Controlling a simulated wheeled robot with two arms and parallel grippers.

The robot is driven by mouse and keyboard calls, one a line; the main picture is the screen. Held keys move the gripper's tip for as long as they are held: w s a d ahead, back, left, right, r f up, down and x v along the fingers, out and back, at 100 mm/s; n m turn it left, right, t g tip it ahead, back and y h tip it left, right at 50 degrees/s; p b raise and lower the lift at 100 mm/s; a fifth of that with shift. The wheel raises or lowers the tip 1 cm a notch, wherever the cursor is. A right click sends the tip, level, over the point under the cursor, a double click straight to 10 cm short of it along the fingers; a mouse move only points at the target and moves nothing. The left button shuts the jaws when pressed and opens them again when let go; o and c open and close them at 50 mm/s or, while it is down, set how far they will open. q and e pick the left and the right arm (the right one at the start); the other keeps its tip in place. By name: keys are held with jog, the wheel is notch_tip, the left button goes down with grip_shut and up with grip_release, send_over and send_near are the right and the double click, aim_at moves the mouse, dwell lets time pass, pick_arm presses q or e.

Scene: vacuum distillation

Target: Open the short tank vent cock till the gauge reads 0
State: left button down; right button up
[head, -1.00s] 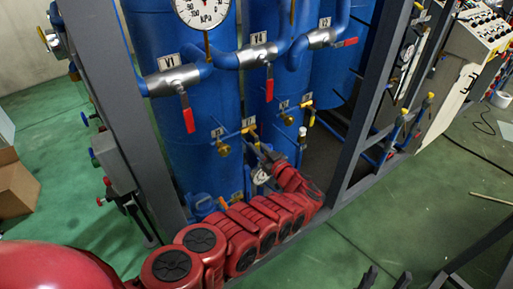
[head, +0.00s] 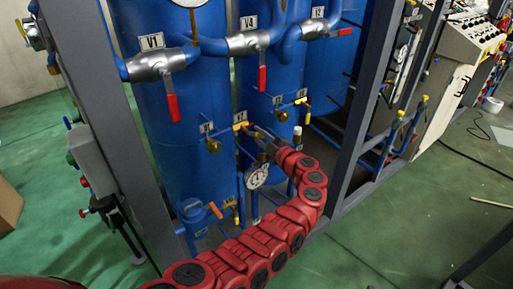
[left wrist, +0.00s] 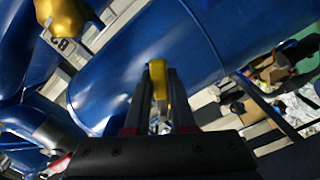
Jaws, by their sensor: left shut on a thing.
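My left gripper (head: 261,146) is at the end of the red arm, low in front of the blue tanks. In the left wrist view its fingers (left wrist: 159,93) are shut on a yellow handle (left wrist: 158,75), in front of a blue curved surface. In the head view a yellow cock (head: 240,119) sits on the thin pipe just up and left of the gripper. I cannot tell which part of it the jaws grip. A small round gauge (head: 257,176) hangs just below the gripper. Its needle is too small to read. The top gauge is cut off by the frame. My right gripper is not in view.
Valves with red levers (head: 172,107) stand above on the blue pipes. A brass cock (head: 212,145) is left of the gripper, and a small blue pot with an orange handle (head: 216,210) is below it. A grey post (head: 359,113) stands to the right.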

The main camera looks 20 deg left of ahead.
pick_arm(q)
jog(key=n+b, duration=0.2)
jog(key=b, duration=0.1)
jog(key=shift+w+d+r+n, duration=0.1)
jog(key=shift+w+r+n, duration=0.1)
jog(key=shift+n, duration=0.2)
jog(key=shift+w+d+r+n+b, duration=0.15)
jog(key=shift+r+n+b, duration=0.6)
jog(key=shift+n+b, duration=0.7)
jog(key=c, duration=0.8)
grip_release()
jog(key=shift+r, duration=0.1)
jog(key=shift+o, duration=0.2)
jog(key=b+v, duration=0.3)
jog(key=v, duration=1.4)
jog(key=shift+s, duration=0.25)
jog(key=shift+d, duration=0.1)
